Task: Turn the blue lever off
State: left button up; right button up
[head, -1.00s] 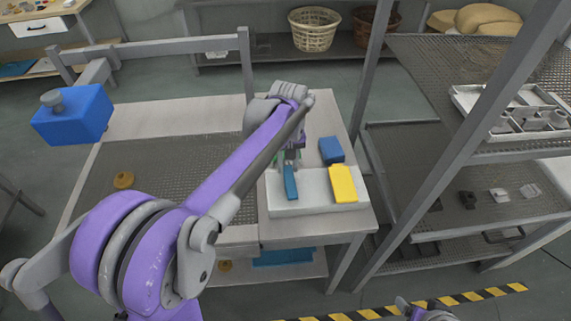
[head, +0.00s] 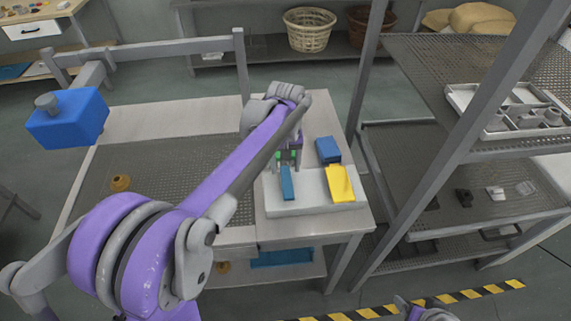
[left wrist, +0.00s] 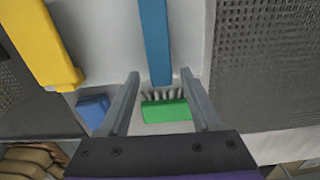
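The blue lever (head: 287,184) lies on the white panel (head: 310,204), left of the yellow lever (head: 340,184). My left gripper (head: 288,166) is at the far end of the blue lever, pointing down. In the left wrist view its two fingers (left wrist: 160,76) are spread and empty. The blue lever (left wrist: 155,42) comes in between their tips from the top, with a gap on each side. The yellow lever (left wrist: 47,45) is left of the fingers there. My right gripper is not clearly seen; only a piece of my right arm shows at the bottom edge of the head view.
A green brush (left wrist: 165,110) lies beyond the lever's end. A blue block (head: 328,151) stands behind the yellow lever. A mesh tank top (head: 165,185) lies left of the panel; a metal shelf rack (head: 450,190) stands at the right.

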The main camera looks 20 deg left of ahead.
pick_arm(q)
jog(key=shift+r, duration=0.1)
notch_tip(320, 180, up, 11)
jog(key=shift+p, duration=0.35)
jog(key=shift+f, duration=0.2)
jog(key=s+d+f+m+t, duration=0.2)
jog(key=s+f, duration=0.4)
jog(key=s, duration=0.4)
jog(key=s+d+f+m+t, duration=0.3)
jog(key=s+f, duration=0.4)
jog(key=s, duration=0.3)
jog(key=shift+s+f+m, duration=0.25)
jog(key=shift+m, duration=0.25)
